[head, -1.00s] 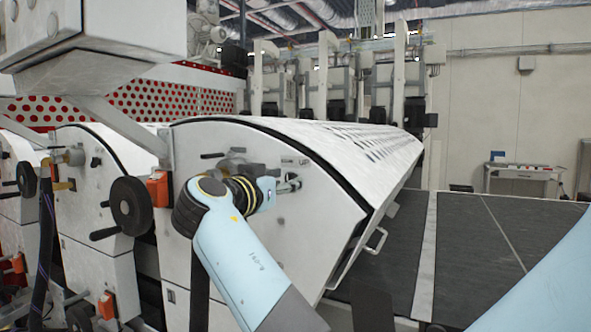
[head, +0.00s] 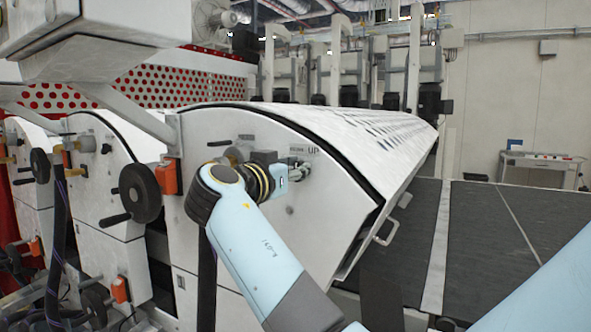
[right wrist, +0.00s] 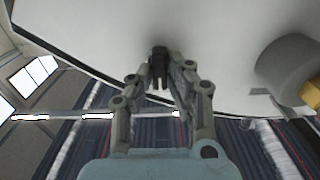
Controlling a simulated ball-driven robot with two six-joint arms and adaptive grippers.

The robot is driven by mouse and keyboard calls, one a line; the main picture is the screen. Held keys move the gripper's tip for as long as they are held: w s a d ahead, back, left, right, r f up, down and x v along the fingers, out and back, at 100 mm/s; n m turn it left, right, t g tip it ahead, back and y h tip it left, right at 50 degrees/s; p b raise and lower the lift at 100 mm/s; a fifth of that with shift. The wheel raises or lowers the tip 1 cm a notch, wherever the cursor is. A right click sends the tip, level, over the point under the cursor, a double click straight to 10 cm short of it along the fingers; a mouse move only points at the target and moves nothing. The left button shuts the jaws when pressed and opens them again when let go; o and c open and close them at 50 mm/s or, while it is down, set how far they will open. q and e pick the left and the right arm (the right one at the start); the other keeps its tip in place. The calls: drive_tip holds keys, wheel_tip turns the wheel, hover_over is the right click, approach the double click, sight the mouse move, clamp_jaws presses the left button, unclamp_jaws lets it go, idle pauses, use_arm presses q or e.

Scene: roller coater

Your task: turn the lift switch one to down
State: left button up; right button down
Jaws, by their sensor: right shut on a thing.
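The lift switch is a small dark knob (right wrist: 158,60) on the white side panel (head: 330,205) of the machine. In the head view, lettering with "UP" shows on the panel just above it, and the gripper covers most of it. My right gripper (head: 300,171) is at the panel below this lettering. In the right wrist view my right gripper (right wrist: 160,78) has its fingers on both sides of the knob, shut on it. Which way the knob points is hard to tell. My left gripper is not in view.
A black handwheel (head: 140,193) and an orange box (head: 168,177) are left of the panel. A handle (head: 387,230) sticks out at the panel's right edge. A grey cylinder (right wrist: 288,65) stands out from the panel in the right wrist view.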

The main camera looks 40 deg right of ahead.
drive_tip(key=shift+w+a+n+b, duration=0.15)
drive_tip(key=shift+n+b, duration=0.8)
drive_tip(key=shift+n, duration=2.05)
drive_tip(key=c, duration=1.3)
unclamp_jaws()
wheel_tip(320, 180, up, 10)
drive_tip(key=shift+w, duration=0.1)
